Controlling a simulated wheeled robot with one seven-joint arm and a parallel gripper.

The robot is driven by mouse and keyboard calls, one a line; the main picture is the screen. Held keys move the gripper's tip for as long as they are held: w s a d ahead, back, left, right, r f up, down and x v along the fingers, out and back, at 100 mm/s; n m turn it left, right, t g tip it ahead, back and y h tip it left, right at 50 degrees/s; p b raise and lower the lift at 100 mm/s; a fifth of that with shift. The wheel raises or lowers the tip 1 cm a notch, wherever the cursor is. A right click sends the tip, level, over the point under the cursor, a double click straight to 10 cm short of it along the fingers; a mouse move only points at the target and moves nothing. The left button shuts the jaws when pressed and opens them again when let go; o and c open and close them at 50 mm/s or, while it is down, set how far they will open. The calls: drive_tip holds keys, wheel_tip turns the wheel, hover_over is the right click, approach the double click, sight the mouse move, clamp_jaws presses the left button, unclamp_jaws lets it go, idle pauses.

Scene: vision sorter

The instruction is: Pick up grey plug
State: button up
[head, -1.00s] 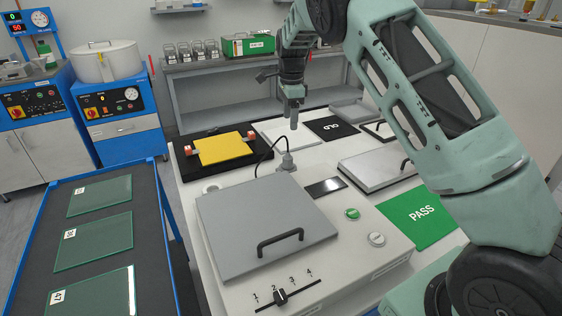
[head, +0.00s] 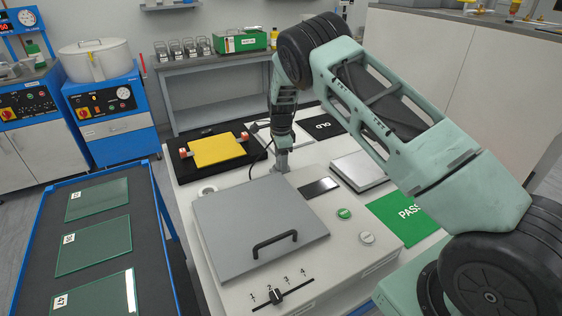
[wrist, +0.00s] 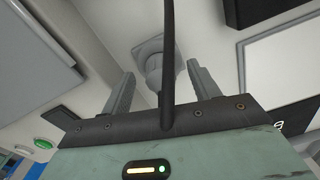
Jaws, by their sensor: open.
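The grey plug (wrist: 158,68) stands on a square grey socket plate on the white machine top, with a black cable rising from it. In the wrist view it sits between the two fingers of my gripper (wrist: 160,82), which are apart on either side of it. In the head view my gripper (head: 282,160) points down over the plug behind the grey lid, and its fingers largely hide the plug. I cannot tell whether either finger touches it.
The grey lid (head: 255,225) with a black handle lies in front. A dark display (head: 319,187), a green button (head: 344,213) and a white button (head: 367,238) are to the right. A yellow plate (head: 217,150) lies behind left, and a green PASS mat (head: 402,212) at right.

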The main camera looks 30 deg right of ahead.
drive_tip(key=shift+f, duration=0.7)
drive_tip(key=c, duration=1.2)
drive_tip(key=shift+r, duration=0.1)
wheel_tip(320, 180, up, 10)
drive_tip(key=shift+f+b, duration=0.1)
drive_tip(key=shift+b, duration=0.95)
